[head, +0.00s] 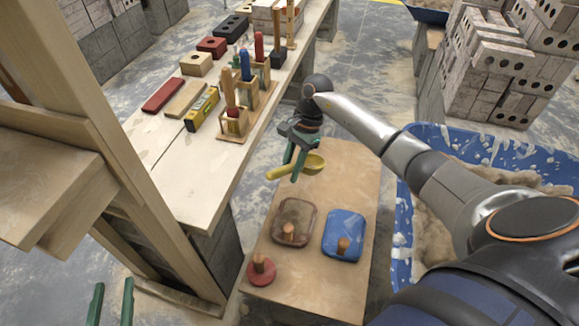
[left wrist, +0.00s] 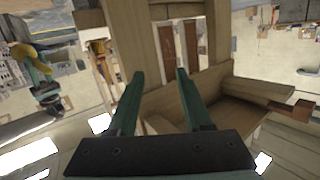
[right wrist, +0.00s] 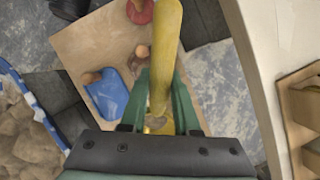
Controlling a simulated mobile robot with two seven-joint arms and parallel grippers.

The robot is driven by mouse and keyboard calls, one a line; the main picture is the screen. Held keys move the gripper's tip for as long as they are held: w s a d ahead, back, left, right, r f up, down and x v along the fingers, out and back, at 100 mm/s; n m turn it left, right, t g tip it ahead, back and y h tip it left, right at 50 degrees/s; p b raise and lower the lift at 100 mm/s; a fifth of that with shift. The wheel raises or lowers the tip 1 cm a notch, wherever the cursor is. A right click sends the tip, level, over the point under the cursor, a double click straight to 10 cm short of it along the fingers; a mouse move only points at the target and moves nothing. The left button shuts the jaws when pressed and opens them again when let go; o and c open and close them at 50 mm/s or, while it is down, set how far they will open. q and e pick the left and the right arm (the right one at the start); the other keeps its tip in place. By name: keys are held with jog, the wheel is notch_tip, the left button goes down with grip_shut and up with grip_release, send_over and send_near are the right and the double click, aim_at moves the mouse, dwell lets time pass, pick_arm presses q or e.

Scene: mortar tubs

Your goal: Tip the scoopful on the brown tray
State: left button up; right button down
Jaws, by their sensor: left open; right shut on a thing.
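The brown tray (head: 294,208) lies on a low wooden table, with a wooden knob standing on it. My right gripper (head: 292,168) is shut on the handle of a yellow scoop (head: 313,164), held above the table behind the brown tray. The scoop also shows in the right wrist view (right wrist: 167,30), running between the fingers. The bowl looks roughly level; I cannot tell clearly how much it holds. My left gripper (head: 111,295) is open and empty at the lower left, and it shows in its wrist view (left wrist: 155,85) facing wooden framing.
A blue tray (head: 345,222) with a knob sits right of the brown tray. A red disc (head: 262,273) with a knob lies at the front left. A blue tub (head: 402,245) of mortar is to the right. A workbench (head: 175,150) with tools and wooden framing (head: 130,200) stand left.

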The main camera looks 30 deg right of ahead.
pick_arm(q)
notch_tip(320, 180, up, 10)
jog(key=m+t+h+b, duration=0.2)
jog(key=t+h+b, duration=0.1)
jog(key=t, duration=0.2)
notch_tip(320, 180, down, 17)
jog(key=s+n+g+y+p, duration=0.2)
jog(key=g+y, duration=0.1)
jog(key=g, duration=0.4)
jog(key=shift+s+a+n+g+y+p, duration=0.15)
jog(key=shift+a+n+g+y+p, duration=0.15)
jog(key=shift+n+y+p, duration=0.1)
pick_arm(e)
jog(key=shift+d+f+t+h, duration=0.1)
jog(key=shift+f+t+h, duration=0.3)
jog(key=shift+f+h, duration=1.65)
pick_arm(q)
jog(key=shift+f, duration=0.15)
pick_arm(e)
jog(key=shift+r, duration=0.25)
